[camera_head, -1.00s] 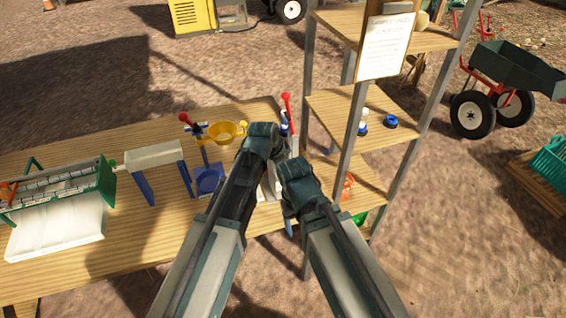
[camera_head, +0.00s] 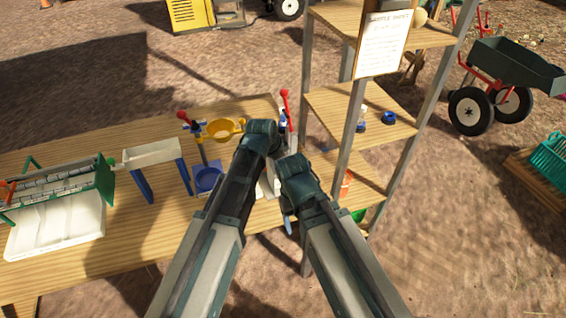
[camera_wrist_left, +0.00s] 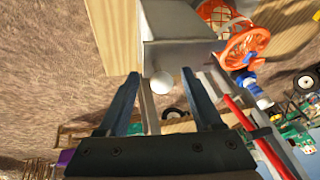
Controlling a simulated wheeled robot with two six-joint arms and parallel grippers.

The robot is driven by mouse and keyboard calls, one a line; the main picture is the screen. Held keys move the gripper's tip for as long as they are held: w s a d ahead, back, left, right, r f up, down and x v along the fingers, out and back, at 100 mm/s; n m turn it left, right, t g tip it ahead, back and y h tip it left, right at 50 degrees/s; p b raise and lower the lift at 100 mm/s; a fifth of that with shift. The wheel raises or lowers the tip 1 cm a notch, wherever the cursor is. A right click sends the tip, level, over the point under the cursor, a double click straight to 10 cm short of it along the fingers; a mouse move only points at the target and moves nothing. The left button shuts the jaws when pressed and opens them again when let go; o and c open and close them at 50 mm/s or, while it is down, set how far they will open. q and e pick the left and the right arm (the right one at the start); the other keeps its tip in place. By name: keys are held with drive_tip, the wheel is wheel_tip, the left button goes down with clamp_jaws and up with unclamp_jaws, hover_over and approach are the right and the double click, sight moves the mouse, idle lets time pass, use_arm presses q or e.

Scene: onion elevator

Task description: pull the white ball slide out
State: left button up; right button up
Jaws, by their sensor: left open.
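In the left wrist view a white ball (camera_wrist_left: 162,82) sticks out from the end of a grey box-like housing (camera_wrist_left: 180,28). My left gripper (camera_wrist_left: 160,75) is open, with one dark finger on each side of the ball in the picture. Gaps show between the ball and both fingers, so it is not clamped. In the head view the ball and my left fingers are hidden behind my forearms at the table's right end. My right arm (camera_head: 305,185) is beside the left one; its fingers are not clearly visible.
A shelf rack (camera_head: 345,108) stands close at the right. An orange wheel (camera_wrist_left: 245,45) and a red bar (camera_wrist_left: 250,128) are right of the housing.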

use_arm(q)
drive_tip(key=shift+r+p, duration=2.9)
drive_tip(key=shift+r, duration=0.1)
drive_tip(key=shift+f, duration=0.1)
drive_tip(key=s+a+f+n+g+y, duration=0.1)
drive_tip(key=s+a+n+g+y, duration=0.1)
drive_tip(key=s+a+n, duration=0.55)
drive_tip(key=s+a+f+n+g+y, duration=0.1)
drive_tip(key=s+a+n, duration=0.4)
drive_tip(key=s+a, duration=0.5)
drive_tip(key=s+d+f+m+g+y+b, duration=0.1)
drive_tip(key=s+d+f+m+b, duration=0.1)
drive_tip(key=d, duration=0.7)
drive_tip(key=shift+s+m, duration=0.75)
drive_tip(key=shift+m, duration=0.1)
drive_tip(key=shift+d, duration=0.1)
